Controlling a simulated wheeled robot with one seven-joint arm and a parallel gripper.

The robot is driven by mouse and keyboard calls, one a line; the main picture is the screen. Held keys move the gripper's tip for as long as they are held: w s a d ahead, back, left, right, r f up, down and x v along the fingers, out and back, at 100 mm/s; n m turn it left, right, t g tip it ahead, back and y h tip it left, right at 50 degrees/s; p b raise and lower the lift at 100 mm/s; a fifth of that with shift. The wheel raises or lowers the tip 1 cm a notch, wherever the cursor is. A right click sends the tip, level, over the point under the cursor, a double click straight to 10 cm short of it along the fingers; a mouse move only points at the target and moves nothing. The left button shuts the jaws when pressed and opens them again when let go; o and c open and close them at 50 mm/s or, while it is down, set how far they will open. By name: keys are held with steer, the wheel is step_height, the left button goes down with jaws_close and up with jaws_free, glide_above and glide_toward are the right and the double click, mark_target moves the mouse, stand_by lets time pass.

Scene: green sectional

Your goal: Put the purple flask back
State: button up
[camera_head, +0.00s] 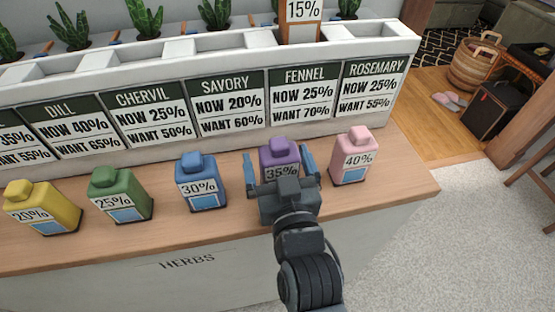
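The purple flask (280,149), labelled 35%, stands in the row of flasks on the wooden counter (232,231), between the blue and pink ones. My gripper (277,158) is open, with one blue-grey finger to the left of the purple flask and one to the right. A narrow gap shows between the fingers and the flask's sides. The palm hides the flask's lower part and base, so I cannot tell whether it touches the counter.
Yellow (41,207), green (120,194), blue (201,182) and pink (351,156) flasks stand along the counter. Behind is a white planter (222,64) with open slots, several plants and herb signs. A 15% card (303,12) stands in it.

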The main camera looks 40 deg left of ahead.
steer(key=shift+r, duration=0.1)
steer(key=v, duration=1.2)
steer(key=shift+d, duration=0.1)
steer(key=s+d+f+m+t+h, duration=0.2)
steer(key=s+d+h, duration=0.1)
steer(key=d, duration=0.8)
steer(key=s+d+f+m+t+h, duration=0.1)
steer(key=s+d+f+m+h, duration=0.15)
steer(key=d, duration=0.85)
steer(key=s+d+r+m+h, duration=0.2)
steer(key=s+d+r+h, duration=0.1)
steer(key=s+d, duration=0.3)
steer(key=s+d+r+m+h, duration=0.2)
steer(key=s+d+h, duration=0.3)
steer(key=s, duration=0.4)
steer(key=shift+d+r+m, duration=0.35)
steer(key=shift+d+m, duration=0.1)
steer(key=shift+m, duration=0.3)
